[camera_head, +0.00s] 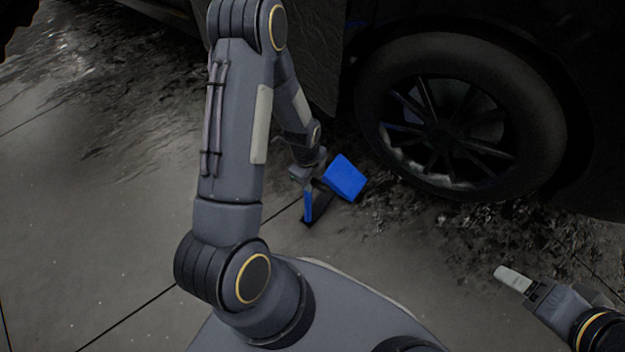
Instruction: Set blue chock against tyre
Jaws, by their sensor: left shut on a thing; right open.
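The blue chock (345,177) is near the floor, to the left of the tyre (545,125) and apart from it in the picture. A second blue patch (308,203) shows just left of it, and I cannot tell whether it is part of the chock. My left gripper (312,183) is at the chock's left side, shut on it; its fingers are small and partly hidden by my arm. My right gripper (513,278) is open and empty at the lower right, below the tyre in the picture.
A dark car body (300,50) rises above and around the wheel. Dark leaf-like debris (430,215) lies along the tyre's foot. The grey paved floor (90,220) is clear at the left. My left arm covers the middle.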

